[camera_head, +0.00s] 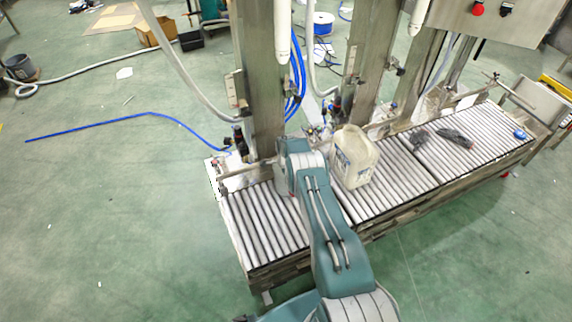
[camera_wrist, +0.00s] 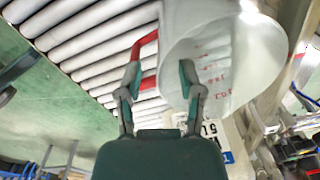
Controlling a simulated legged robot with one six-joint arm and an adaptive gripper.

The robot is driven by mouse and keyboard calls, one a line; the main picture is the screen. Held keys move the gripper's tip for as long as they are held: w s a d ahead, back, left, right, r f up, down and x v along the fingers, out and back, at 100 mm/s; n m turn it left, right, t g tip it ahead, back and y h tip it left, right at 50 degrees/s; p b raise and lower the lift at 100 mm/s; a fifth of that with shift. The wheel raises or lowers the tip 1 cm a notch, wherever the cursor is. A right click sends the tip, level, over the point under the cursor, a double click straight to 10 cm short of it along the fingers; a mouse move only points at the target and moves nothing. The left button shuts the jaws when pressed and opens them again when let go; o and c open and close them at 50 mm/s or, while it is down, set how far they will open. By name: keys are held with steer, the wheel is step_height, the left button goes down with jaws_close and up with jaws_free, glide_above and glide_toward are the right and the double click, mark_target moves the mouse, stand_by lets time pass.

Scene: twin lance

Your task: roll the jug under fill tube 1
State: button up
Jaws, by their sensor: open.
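The cream jug (camera_head: 353,158) stands upright on the roller conveyor (camera_head: 262,230), just right of my arm's end in the head view. Two white fill tubes hang above the conveyor, one at the left post (camera_head: 283,30) and one further right (camera_head: 418,14); their numbers are not readable. In the wrist view, my gripper (camera_wrist: 158,82) is open, its fingers apart. A red bar lies between and beyond them (camera_wrist: 145,44); I cannot tell what it belongs to. A large white rounded shape (camera_wrist: 205,25) is close by at the right finger, with printed lettering nearby. The fingers are hidden in the head view.
Metal posts (camera_head: 262,85) and hoses line the conveyor's far side. Dark items (camera_head: 455,137) lie on the rollers further right. A control box (camera_head: 500,18) hangs at the upper right. Rollers left of my arm are bare, and the green floor in front is open.

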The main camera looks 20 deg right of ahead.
steer(key=a+r+n+t, duration=0.1)
steer(key=a+r+n, duration=0.1)
steer(key=r, duration=1.3)
steer(key=a+r+n, duration=0.2)
steer(key=r+n, duration=0.1)
steer(key=r, duration=1.2)
steer(key=s+a+r+n+t, duration=0.1)
steer(key=s+a+r+n, duration=0.25)
steer(key=r, duration=0.55)
steer(key=s+a+r+n+t, duration=0.1)
steer(key=s+a+r+n, duration=0.1)
steer(key=s+r, duration=0.5)
steer(key=s+a+r+n, duration=0.2)
steer(key=s+r+n, duration=0.1)
steer(key=s+r, duration=0.35)
steer(key=s+a+r+n, duration=0.2)
steer(key=s+a+r, duration=0.1)
steer(key=s+r, duration=0.3)
steer(key=s+a+f+n+t, duration=0.1)
steer(key=s+n, duration=0.2)
steer(key=s, duration=0.5)
steer(key=s+a+n+t, duration=0.1)
steer(key=s+n, duration=0.2)
steer(key=s, duration=0.6)
steer(key=shift+s+a+f, duration=0.25)
steer(key=shift+s+f, duration=0.05)
steer(key=shift+f, duration=0.05)
steer(key=shift+d, duration=0.1)
